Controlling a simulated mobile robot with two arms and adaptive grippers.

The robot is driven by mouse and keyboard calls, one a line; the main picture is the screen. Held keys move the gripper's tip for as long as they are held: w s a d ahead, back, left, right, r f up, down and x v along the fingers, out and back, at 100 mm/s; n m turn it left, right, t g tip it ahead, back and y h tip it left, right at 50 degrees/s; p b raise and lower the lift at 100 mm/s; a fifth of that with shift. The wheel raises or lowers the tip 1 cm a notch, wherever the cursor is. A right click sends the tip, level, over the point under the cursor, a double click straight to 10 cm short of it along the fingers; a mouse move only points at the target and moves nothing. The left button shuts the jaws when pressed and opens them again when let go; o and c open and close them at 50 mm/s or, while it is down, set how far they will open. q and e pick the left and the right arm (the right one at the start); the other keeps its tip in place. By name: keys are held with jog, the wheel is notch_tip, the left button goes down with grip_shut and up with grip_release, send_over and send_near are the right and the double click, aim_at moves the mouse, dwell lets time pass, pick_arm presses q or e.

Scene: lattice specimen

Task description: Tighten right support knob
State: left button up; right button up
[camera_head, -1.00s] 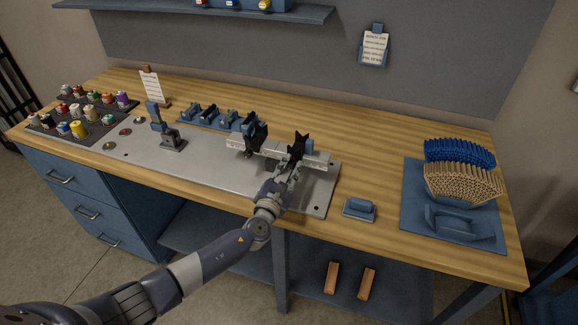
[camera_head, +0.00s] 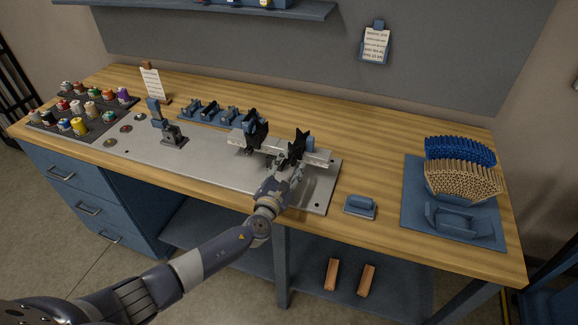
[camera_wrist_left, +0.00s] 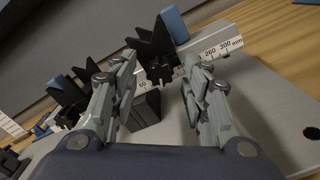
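The right support (camera_head: 302,140) is a black V-shaped holder on a pale rail with a ruled scale (camera_head: 318,158). In the left wrist view the support (camera_wrist_left: 152,42) stands ahead of my gripper, with a dark knob (camera_wrist_left: 161,73) low on its front. My left gripper (camera_wrist_left: 160,92) is open, its two fingers to either side of the knob in that view. I cannot tell whether they touch it. In the head view my left gripper (camera_head: 288,170) is in front of the right support and hides its lower part. My right gripper is not in view.
A second black support (camera_head: 255,132) stands further left on the rail. A metal plate (camera_head: 218,168) lies under the rail. A lever device (camera_head: 172,135) and thread spools (camera_head: 80,126) are to the left. A small blue block (camera_head: 360,206) and a blue mat (camera_head: 412,205) are to the right.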

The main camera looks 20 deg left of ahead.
pick_arm(q)
jog(key=s, duration=1.2)
jog(key=shift+a, duration=0.25)
